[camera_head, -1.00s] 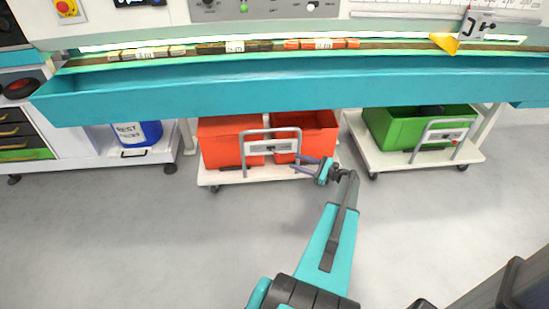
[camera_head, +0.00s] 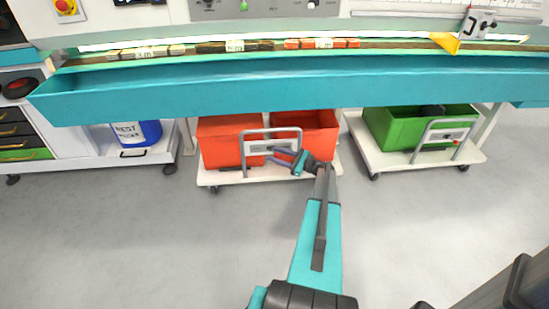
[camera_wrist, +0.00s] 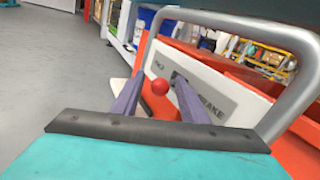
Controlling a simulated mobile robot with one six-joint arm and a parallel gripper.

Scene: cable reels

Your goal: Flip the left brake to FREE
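The left brake is a lever with a red ball knob (camera_wrist: 160,86) in front of a pale panel (camera_wrist: 215,88) marked "BRAKE". The panel hangs inside a grey tube handle (camera_wrist: 240,22) on the left cart (camera_head: 225,178), which carries red bins. The panel also shows in the head view (camera_head: 260,147), partly hidden by my gripper. My gripper (camera_wrist: 160,78) is open, with its two purple fingers on either side of the knob and visible gaps between. In the head view my gripper (camera_head: 272,155) is in front of the panel. The FREE marking is not readable.
A right cart (camera_head: 395,160) with a green bin (camera_head: 385,128) has a similar handle and panel. A teal trough (camera_head: 290,88) runs above the carts. A blue container (camera_head: 145,133) stands on a shelf at the left. The grey floor is clear.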

